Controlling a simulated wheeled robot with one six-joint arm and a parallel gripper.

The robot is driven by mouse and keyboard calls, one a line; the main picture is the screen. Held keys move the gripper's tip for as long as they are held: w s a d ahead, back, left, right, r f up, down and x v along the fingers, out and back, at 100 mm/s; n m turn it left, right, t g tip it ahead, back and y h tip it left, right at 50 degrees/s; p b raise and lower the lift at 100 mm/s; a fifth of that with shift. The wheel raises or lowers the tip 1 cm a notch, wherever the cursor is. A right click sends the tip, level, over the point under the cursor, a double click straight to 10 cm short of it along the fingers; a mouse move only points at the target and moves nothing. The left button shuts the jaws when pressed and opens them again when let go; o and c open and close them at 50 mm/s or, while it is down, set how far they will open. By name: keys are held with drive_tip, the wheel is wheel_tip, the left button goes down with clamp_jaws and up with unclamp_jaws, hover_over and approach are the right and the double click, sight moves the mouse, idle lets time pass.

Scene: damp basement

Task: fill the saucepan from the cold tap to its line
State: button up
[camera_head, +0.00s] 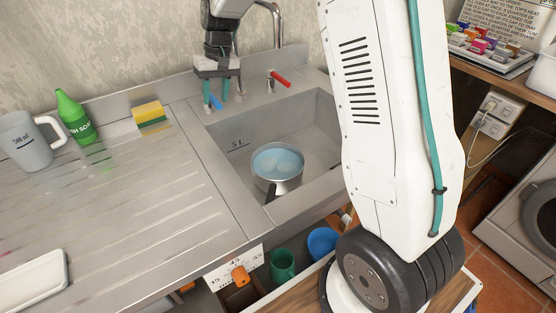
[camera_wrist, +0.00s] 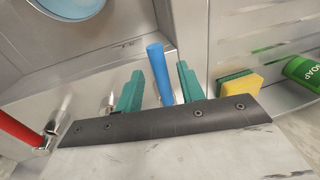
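The saucepan (camera_head: 277,187) stands in the sink basin (camera_head: 318,140), its dark handle toward the front edge. Pale blue water (camera_head: 277,162) fills much of it; I cannot make out its line. In the wrist view the pan's blue water (camera_wrist: 72,4) shows at the top left, cut off. The blue cold tap lever (camera_head: 216,102) is behind the sink; it also shows in the wrist view (camera_wrist: 159,72). My gripper (camera_head: 222,94) is open, its teal fingers in the wrist view (camera_wrist: 160,88) on either side of the lever, with gaps. No stream is visible.
The red tap lever (camera_head: 280,79) is right of my gripper, near the curved spout (camera_head: 277,25). A sponge (camera_head: 150,116), green soap bottle (camera_head: 76,116) and grey measuring jug (camera_head: 27,142) stand on the drainboard (camera_head: 130,210).

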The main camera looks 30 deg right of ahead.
wheel_tip(320, 180, up, 6)
drive_tip(key=d, duration=0.1)
drive_tip(key=shift+r, duration=0.15)
drive_tip(key=shift+s+d, duration=0.1)
idle(0.5)
drive_tip(key=s+r+h, duration=0.1)
drive_tip(key=s+r, duration=0.1)
drive_tip(key=s, duration=1.8)
drive_tip(key=s+d+r+t+h, duration=0.1)
drive_tip(key=s, duration=1.8)
drive_tip(key=shift+s+d+r, duration=0.25)
drive_tip(key=shift+s+r, duration=0.1)
drive_tip(key=shift+r, duration=0.05)
